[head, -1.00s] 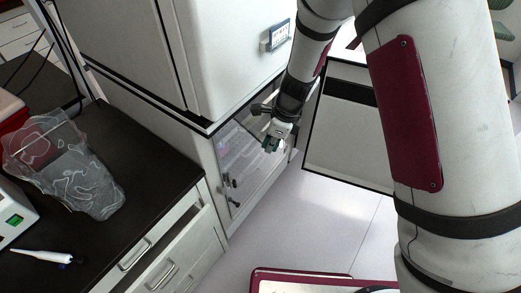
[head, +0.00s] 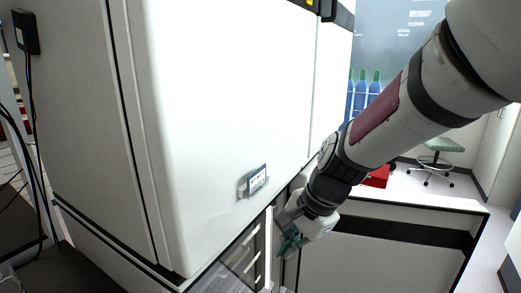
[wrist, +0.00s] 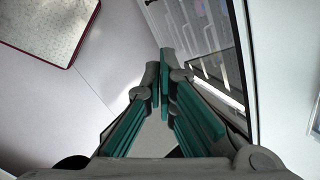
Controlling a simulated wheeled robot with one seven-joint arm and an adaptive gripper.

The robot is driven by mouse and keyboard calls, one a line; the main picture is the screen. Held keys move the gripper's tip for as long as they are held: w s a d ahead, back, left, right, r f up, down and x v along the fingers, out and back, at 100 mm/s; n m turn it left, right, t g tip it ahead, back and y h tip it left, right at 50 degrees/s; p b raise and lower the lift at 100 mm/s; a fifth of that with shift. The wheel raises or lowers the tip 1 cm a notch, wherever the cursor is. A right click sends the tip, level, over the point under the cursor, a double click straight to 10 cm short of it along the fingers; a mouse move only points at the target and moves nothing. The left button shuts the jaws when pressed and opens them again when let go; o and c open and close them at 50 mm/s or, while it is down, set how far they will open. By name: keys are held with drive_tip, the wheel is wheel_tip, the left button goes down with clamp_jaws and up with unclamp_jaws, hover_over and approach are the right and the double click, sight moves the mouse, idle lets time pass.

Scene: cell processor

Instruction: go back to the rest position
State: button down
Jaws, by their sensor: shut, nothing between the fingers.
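My gripper (head: 290,242) shows in the head view at the lower middle, in front of the lower part of the big white machine (head: 230,90). Its teal-padded fingers point down and to the left. In the wrist view my gripper (wrist: 164,55) has its fingertips together with nothing between them. A clear-fronted compartment (wrist: 185,35) of the machine lies just beyond the fingertips in the wrist view. I cannot tell whether the fingers touch it.
A white panel with a black band (head: 375,260) stands right of my gripper. Pale floor (wrist: 60,105) shows at left in the wrist view.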

drive_tip(key=s+d+r+n+t+h+b, duration=0.1)
drive_tip(key=s+d+r+n, duration=0.3)
drive_tip(key=s+d+n, duration=0.1)
drive_tip(key=s+d+r+n+t+h+b, duration=0.2)
drive_tip(key=s+d+r+n, duration=0.2)
drive_tip(key=s+d+n, duration=0.2)
drive_tip(key=shift+s+d+h+b, duration=0.3)
drive_tip(key=shift+s+d, duration=0.85)
drive_tip(key=shift+s, duration=0.05)
drive_tip(key=shift+a, duration=0.15)
